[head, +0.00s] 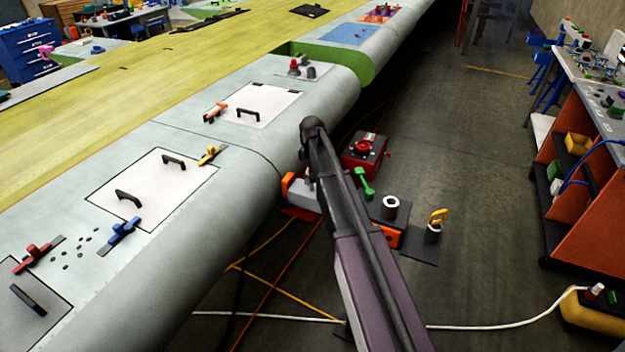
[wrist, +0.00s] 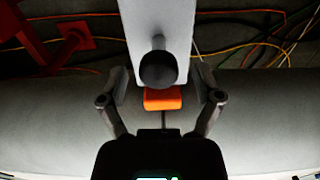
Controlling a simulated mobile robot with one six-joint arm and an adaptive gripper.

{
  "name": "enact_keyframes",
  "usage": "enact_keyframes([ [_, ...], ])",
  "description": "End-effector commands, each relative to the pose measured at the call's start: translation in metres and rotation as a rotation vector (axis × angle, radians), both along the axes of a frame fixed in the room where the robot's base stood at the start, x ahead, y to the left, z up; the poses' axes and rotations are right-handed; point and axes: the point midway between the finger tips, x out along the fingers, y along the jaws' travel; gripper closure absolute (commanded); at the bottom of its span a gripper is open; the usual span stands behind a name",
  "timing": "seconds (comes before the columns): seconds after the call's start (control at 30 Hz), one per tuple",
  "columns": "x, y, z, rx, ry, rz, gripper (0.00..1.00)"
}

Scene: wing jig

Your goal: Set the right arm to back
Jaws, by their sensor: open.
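In the wrist view my gripper (wrist: 163,87) is open. Its two fingers stand on either side of a pale grey bar (wrist: 158,22) with a round dark knob (wrist: 158,72) on it. An orange block (wrist: 163,100) shows just below the knob, between the fingers. I see a gap and no clear grip on either. In the head view a pale grey body (head: 303,196) with an orange end (head: 287,185) sits beside the wing's rounded edge, partly hidden behind my arm. No label shows which part is the right arm, and my gripper is hidden there.
The wing (head: 225,205) carries panels with black handles and coloured clamps. A red box (head: 365,155), a green-handled tool (head: 365,184) and a dark plate (head: 422,247) lie beyond my arm. Cables cross the floor.

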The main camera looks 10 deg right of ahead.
Motion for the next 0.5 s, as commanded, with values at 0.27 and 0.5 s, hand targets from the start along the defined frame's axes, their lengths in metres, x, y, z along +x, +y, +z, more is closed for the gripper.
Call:
enact_keyframes([
  [0.27, 0.0000, -0.0001, -0.0021, 0.000, 0.000, 0.000, 0.17],
  [0.5, 0.0001, -0.0001, -0.0021, 0.000, 0.000, 0.000, 0.47],
])
